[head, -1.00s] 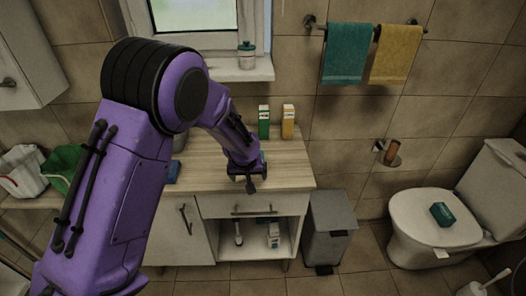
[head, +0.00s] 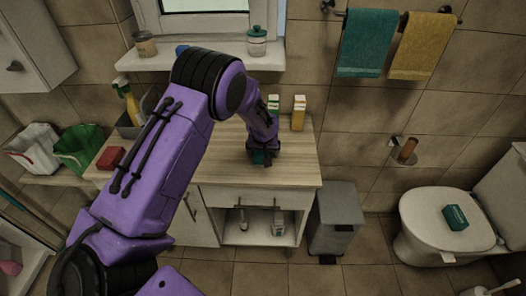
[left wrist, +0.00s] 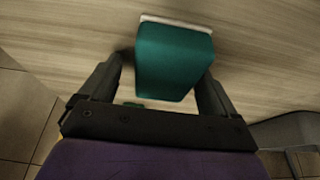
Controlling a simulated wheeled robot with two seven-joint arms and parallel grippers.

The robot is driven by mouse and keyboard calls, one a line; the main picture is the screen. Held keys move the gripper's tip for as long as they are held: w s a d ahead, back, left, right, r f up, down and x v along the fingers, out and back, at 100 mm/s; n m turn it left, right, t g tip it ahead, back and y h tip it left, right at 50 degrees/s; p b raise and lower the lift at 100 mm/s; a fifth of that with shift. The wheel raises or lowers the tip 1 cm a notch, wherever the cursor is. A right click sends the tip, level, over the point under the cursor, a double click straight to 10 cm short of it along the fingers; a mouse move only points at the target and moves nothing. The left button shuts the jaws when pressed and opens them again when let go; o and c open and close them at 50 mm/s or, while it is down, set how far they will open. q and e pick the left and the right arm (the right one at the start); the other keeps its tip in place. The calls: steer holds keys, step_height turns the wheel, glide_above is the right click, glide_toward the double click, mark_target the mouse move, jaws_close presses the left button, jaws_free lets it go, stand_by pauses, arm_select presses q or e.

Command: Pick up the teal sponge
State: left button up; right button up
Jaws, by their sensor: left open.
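The teal sponge (left wrist: 175,62) is a teal block with a pale layer along its far edge. In the left wrist view it lies on the wood-grain counter, between the two fingers of my left gripper (left wrist: 163,70). The fingers are apart, one on each side of it, with a visible gap on the left. In the head view, my left gripper (head: 264,148) points down over the counter, and a bit of teal (head: 261,158) shows at its tip. My right gripper is not in view.
Green and orange cartons (head: 299,113) stand behind my left gripper. A red block (head: 110,158) lies at the counter's left. A grey bin (head: 338,218) stands right of the cabinet. Another teal block (head: 456,217) lies on the toilet lid.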

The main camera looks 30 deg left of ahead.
arm_select(q)
steer(key=shift+s+a+r, duration=0.1)
steer(key=shift+s+r, duration=0.05)
steer(key=shift+s, duration=0.25)
steer(key=shift+w, duration=0.15)
steer(key=shift+c, duration=0.9)
steer(key=c, duration=0.9)
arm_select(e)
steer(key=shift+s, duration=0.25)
arm_select(q)
steer(key=shift+c, duration=0.2)
